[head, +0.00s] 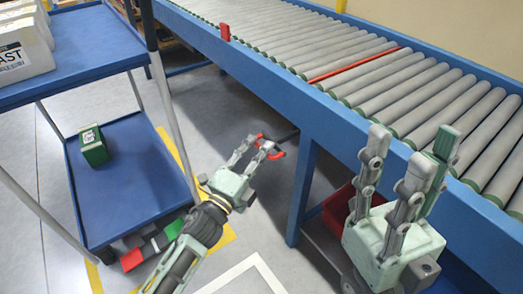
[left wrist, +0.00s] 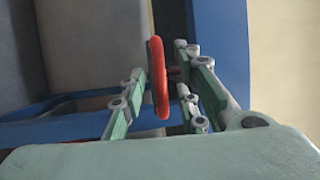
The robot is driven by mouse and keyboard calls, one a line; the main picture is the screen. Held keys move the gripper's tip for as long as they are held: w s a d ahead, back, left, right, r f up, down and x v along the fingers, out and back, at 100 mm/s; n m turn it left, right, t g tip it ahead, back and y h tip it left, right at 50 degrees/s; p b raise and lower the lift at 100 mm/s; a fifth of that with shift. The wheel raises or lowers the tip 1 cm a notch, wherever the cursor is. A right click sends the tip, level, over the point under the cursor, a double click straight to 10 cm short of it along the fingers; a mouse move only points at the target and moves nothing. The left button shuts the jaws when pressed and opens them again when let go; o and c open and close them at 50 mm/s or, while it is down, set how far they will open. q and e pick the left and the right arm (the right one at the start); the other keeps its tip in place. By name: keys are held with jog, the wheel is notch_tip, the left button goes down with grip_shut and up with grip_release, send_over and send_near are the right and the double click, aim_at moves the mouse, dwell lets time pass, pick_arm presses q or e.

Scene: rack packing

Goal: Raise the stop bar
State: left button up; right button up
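The red stop bar (head: 358,65) lies across the conveyor between two rollers, low and about level with their tops. A red handwheel (head: 277,153) sits on a dark shaft at the conveyor's near side, below the rail. My left gripper (head: 262,146) is at this wheel, with a finger on either side of its rim. In the left wrist view the wheel (left wrist: 160,78) shows nearly edge-on between the fingers, which look spread with some gap, so firm contact does not show. My right gripper (head: 408,158) is open and empty, fingers up, in front of the conveyor.
A blue shelf rack (head: 87,48) stands at left, holding white boxes (head: 22,45) and a green box (head: 93,146). A red bin (head: 340,208) is under the conveyor.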

pick_arm(q)
jog(key=shift+x, duration=0.95)
jog(key=shift+c, duration=0.4)
grip_shut()
jog(key=shift+r, duration=0.1)
